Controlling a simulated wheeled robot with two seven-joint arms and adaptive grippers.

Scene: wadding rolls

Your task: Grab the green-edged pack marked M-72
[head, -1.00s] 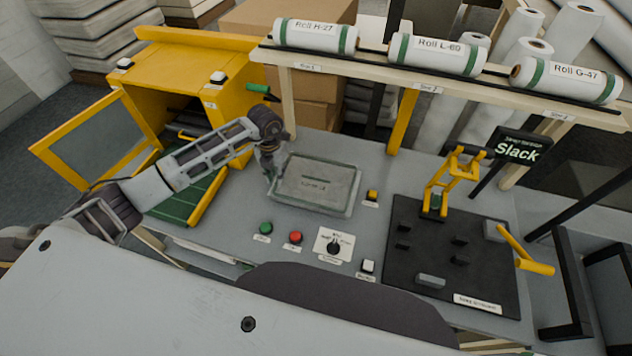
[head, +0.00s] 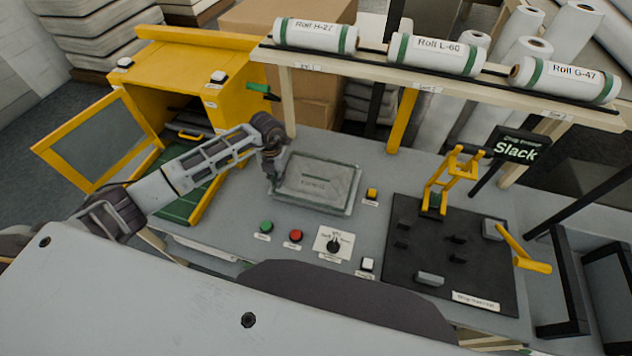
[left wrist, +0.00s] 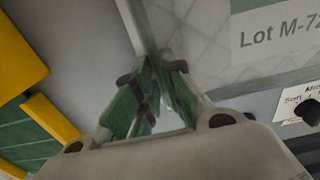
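The green-edged pack (head: 325,190) is a flat grey quilted bundle lying on the grey bench. Its label is blurred in the head view. In the left wrist view the pack (left wrist: 200,25) shows a large label reading "Lot M-7" with the last character partly cut off. My left gripper (head: 273,172) reaches in from the left, down at the pack's left edge. In the left wrist view its green-padded fingers (left wrist: 162,68) are close together, with the pack's edge between the tips. My right gripper is not in view.
A yellow cabinet (head: 175,65) with an open door (head: 92,143) stands at left. Buttons and a dial (head: 333,246) lie in front of the pack. A black fixture board (head: 410,262) is at right. A shelf (head: 425,86) with white rolls crosses behind.

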